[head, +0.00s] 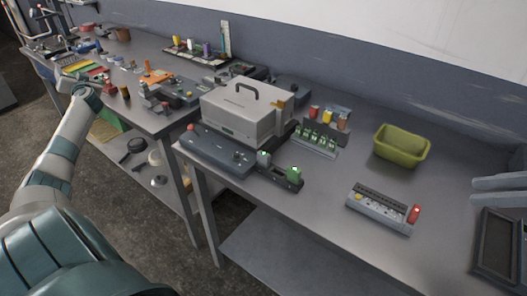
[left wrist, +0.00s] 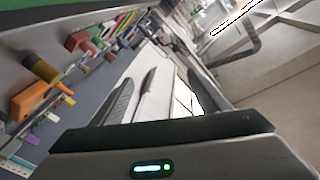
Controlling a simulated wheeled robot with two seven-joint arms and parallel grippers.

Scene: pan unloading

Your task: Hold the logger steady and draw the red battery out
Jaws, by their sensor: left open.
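The logger appears to be the low grey box (head: 380,207) with a dark slotted top, lying on the right part of the near bench. A red battery (head: 414,214) stands at its right end; I cannot tell how deep it sits. My left gripper (head: 82,88) is far to the left of the logger, over the other bench, open with nothing seen between its fingers. The left wrist view shows its open fingers (left wrist: 158,95) near a bench with colored parts, without the logger. I do not make out my right gripper.
An olive bin (head: 402,146) stands behind the logger. A black frame tray (head: 497,247) lies right, near unclear grey bars (head: 500,190).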

